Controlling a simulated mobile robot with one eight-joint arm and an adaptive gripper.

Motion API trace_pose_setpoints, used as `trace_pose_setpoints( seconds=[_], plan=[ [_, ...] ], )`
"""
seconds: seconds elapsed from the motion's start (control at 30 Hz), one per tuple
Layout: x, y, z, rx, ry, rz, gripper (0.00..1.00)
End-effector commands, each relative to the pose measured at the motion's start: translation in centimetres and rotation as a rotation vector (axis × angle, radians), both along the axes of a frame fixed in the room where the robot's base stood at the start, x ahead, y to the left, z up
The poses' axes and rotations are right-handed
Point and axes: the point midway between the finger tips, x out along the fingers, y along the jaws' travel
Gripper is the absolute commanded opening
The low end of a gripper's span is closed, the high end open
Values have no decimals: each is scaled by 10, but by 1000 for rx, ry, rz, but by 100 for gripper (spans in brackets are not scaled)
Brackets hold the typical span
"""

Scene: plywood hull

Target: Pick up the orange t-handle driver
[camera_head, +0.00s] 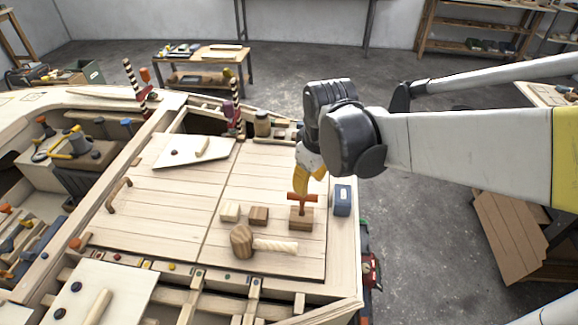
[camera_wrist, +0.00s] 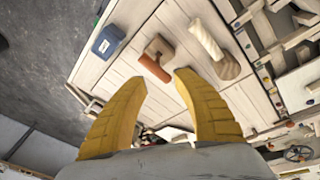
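The orange t-handle driver (camera_head: 303,198) stands upright at a brown wooden block (camera_head: 301,218) on the plywood deck, its crossbar on top. In the wrist view its orange crossbar (camera_wrist: 154,68) lies ahead of the fingertips, with the wooden block (camera_wrist: 159,47) beyond it. My gripper (camera_head: 312,186) is above the driver in the head view. In the wrist view its two yellow fingers (camera_wrist: 163,74) are spread with nothing between them. The driver's shaft is mostly hidden.
A blue-grey box (camera_head: 342,200) stands close on the right, near the deck edge. The deck's left part is mostly clear.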

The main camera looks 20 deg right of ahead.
Motion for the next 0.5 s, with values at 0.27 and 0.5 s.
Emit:
trace_pose_setpoints(
  seconds=[0.27, 0.5],
  plan=[
    [42, 0, -40, -36, 167, 240, 35],
    [52, 0, -65, -39, 230, 334, 35]
  ],
)
